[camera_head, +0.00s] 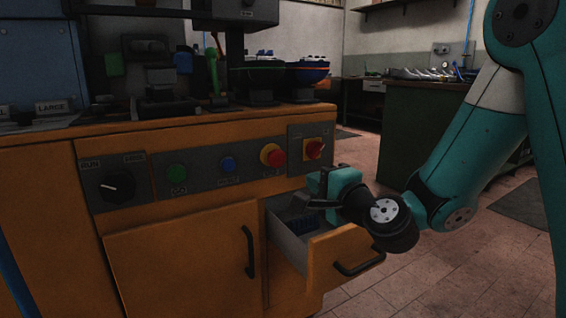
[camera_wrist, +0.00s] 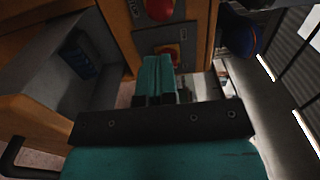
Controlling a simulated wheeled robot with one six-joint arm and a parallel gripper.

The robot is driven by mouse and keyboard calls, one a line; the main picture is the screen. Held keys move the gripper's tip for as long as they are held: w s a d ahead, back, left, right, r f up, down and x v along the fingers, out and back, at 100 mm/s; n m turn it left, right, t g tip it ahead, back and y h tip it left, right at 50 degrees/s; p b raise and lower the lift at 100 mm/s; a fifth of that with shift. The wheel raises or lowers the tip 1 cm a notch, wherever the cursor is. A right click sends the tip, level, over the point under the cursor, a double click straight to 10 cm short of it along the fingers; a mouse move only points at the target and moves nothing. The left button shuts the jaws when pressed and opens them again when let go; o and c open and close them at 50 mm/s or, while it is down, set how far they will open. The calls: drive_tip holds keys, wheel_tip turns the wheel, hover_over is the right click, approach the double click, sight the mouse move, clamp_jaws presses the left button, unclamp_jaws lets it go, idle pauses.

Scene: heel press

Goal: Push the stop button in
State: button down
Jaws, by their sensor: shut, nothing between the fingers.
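The stop button, a red round cap on a yellow base (camera_head: 272,155), sits on the grey control panel of the orange cabinet. In the wrist view its red cap (camera_wrist: 160,8) is cut off by the top edge. My gripper (camera_wrist: 158,66) is shut and empty, its teal fingers together and pointing at the panel. In the head view my gripper (camera_head: 316,186) is below and right of the button, above the open drawer, and apart from the button. A red and yellow rotary switch (camera_head: 314,148) is just right of the button; it also shows in the wrist view (camera_wrist: 172,50), partly behind my fingertips.
An open drawer (camera_head: 296,240) juts out under the panel with a blue item inside. Left of the button are a blue button (camera_head: 228,164), a green button (camera_head: 177,172) and a black selector knob (camera_head: 118,185). A cabinet door handle (camera_head: 248,251) sticks out below.

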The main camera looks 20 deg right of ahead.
sight(278, 159)
drive_tip(key=p+x, duration=0.8)
drive_tip(key=x, duration=0.4)
drive_tip(key=shift+r, duration=0.1)
drive_tip(key=shift+w+a+p, duration=0.15)
drive_tip(key=shift+w+p, duration=0.15)
drive_tip(key=shift+w, duration=0.4)
